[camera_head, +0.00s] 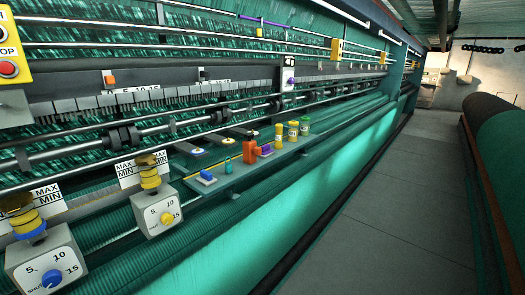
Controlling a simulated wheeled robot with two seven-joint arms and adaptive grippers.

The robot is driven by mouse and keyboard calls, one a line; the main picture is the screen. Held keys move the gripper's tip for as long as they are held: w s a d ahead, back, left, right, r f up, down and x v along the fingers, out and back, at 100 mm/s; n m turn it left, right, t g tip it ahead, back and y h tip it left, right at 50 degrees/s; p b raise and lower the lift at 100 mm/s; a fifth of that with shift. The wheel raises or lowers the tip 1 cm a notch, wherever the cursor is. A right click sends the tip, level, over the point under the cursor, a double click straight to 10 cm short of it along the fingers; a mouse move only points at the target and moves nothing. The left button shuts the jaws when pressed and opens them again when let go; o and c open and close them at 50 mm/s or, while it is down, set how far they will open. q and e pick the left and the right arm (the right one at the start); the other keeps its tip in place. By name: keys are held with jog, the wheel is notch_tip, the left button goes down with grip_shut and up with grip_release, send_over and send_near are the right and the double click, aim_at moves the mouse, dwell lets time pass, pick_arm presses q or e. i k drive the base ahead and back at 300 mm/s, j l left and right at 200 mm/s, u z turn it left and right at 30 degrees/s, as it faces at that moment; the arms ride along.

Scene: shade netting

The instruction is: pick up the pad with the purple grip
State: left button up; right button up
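A small pad with a purple grip (266,149) lies on the narrow shelf of the machine near the middle of the head view. An orange container (250,151) stands close on its left and partly hides it. A similar pad with a blue grip (207,177) lies nearer on the same shelf, to the left. Neither of my grippers shows in this view.
A small teal item (228,165), a yellow container (278,137) and green-lidded jars (293,130) share the shelf. Dial boxes (157,213) stand at the near left. The grey aisle floor (400,200) is clear; a dark green roll (500,150) borders it on the right.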

aim_at(267, 151)
jog(key=i+l+u, duration=0.2)
jog(key=l, duration=0.3)
jog(key=i+l+u, duration=0.2)
jog(key=l, duration=0.3)
jog(key=l+u, duration=0.2)
jog(key=l, duration=0.35)
jog(key=l+u, duration=0.2)
jog(key=l, duration=0.35)
